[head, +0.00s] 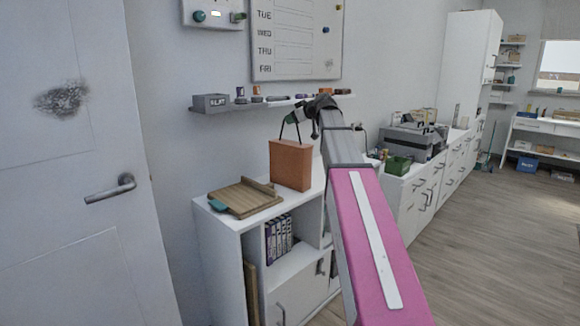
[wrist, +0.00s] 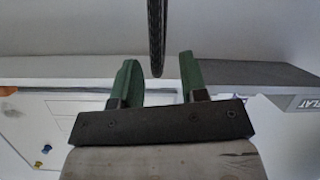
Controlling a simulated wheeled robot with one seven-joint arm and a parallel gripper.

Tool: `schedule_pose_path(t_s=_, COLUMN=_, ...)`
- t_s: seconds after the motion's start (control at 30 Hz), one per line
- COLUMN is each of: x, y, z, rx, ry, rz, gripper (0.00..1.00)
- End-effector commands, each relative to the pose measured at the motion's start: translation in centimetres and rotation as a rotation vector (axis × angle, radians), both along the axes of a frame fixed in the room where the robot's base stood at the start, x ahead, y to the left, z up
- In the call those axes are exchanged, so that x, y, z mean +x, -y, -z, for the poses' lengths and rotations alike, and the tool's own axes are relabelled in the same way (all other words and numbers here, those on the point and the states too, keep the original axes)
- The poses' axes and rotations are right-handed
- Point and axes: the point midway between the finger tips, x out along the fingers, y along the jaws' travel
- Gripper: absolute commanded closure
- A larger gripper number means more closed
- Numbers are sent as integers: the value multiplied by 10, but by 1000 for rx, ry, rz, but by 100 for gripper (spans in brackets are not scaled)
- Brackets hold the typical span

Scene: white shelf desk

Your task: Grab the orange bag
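The orange bag (head: 290,166) stands upright on the white shelf desk (head: 222,218), with its thin dark handle looped above it. My gripper (head: 293,117) is at the top of the handle in the head view. In the wrist view its two green fingers (wrist: 158,59) are apart. The dark handle (wrist: 157,30) shows edge-on as a strip, its end lying between the fingertips in the picture. I cannot tell whether a finger touches it. The bag's body is out of the wrist view.
A wooden board (head: 243,196) lies on the desk left of the bag. A wall shelf (head: 205,109) with a grey box (head: 211,101) and small items runs close behind my gripper. A whiteboard (head: 296,45) hangs above. A green box (head: 398,165) stands to the right.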

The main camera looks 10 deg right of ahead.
Motion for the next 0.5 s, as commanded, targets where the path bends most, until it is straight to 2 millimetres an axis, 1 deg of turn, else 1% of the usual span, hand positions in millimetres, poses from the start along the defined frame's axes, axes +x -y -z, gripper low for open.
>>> schedule_pose_path(t_s=0.03, x=8, y=-5, z=3, rx=0, ry=0, rz=-1, gripper=60)
schedule_pose_path(t_s=0.13, x=16, y=-11, z=7, rx=0, ry=0, rz=-1, gripper=60)
schedule_pose_path(t_s=0.37, x=17, y=-13, z=9, rx=0, ry=0, rz=0, gripper=60)
schedule_pose_path(t_s=0.4, x=17, y=-13, z=9, rx=0, ry=0, rz=0, gripper=63)
schedule_pose_path(t_s=0.47, x=17, y=-13, z=9, rx=0, ry=0, rz=0, gripper=83)
schedule_pose_path(t_s=0.5, x=17, y=-13, z=9, rx=0, ry=0, rz=0, gripper=96)
